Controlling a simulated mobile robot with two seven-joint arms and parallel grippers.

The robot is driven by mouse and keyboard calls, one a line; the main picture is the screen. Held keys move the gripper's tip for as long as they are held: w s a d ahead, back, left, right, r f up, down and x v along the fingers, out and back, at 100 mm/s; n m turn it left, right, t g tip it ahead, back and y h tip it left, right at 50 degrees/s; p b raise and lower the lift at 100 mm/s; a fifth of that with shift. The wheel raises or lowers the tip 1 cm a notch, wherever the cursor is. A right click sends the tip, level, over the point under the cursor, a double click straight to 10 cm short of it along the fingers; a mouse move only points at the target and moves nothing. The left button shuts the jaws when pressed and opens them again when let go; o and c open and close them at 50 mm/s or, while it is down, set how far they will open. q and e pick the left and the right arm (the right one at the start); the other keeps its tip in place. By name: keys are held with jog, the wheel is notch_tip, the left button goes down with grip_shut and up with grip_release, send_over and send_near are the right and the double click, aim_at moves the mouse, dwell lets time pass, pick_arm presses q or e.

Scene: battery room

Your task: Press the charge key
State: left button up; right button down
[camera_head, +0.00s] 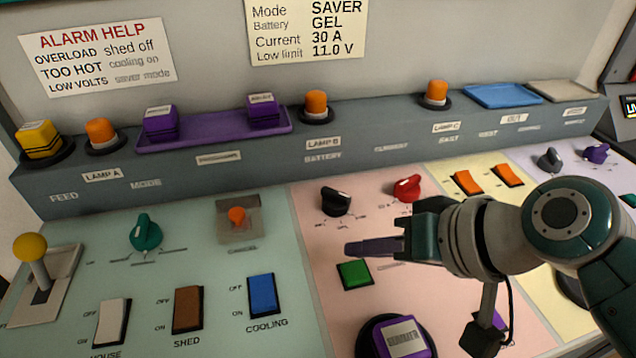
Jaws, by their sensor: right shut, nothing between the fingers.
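A green square key (354,274) sits in a dark frame on the pink panel section, in the lower middle of the view. No readable label shows beside it, so I cannot tell from lettering whether it is the charge key. My right gripper (352,248) comes in from the right with its fingers shut and empty. Its fingertips point left and appear just above and behind the green key in the picture. I cannot tell the height gap, and no contact shows. The right arm hides part of the pink and yellow sections. My left gripper is not in view.
A black knob (336,202) and a red knob (407,188) stand behind the gripper. A large purple button (400,338) is in front of the green key. A blue COOLING rocker (262,295) lies to the left. Orange rockers (467,183) are at the right.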

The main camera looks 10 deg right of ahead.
aim_at(355, 272)
jog(key=shift+f+b, duration=0.4)
jog(key=shift+f, duration=0.55)
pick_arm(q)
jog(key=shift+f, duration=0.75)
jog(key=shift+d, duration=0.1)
pick_arm(e)
jog(key=shift+f, duration=0.1)
dwell(0.3)
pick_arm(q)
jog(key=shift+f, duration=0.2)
pick_arm(e)
jog(key=shift+f, duration=0.3)
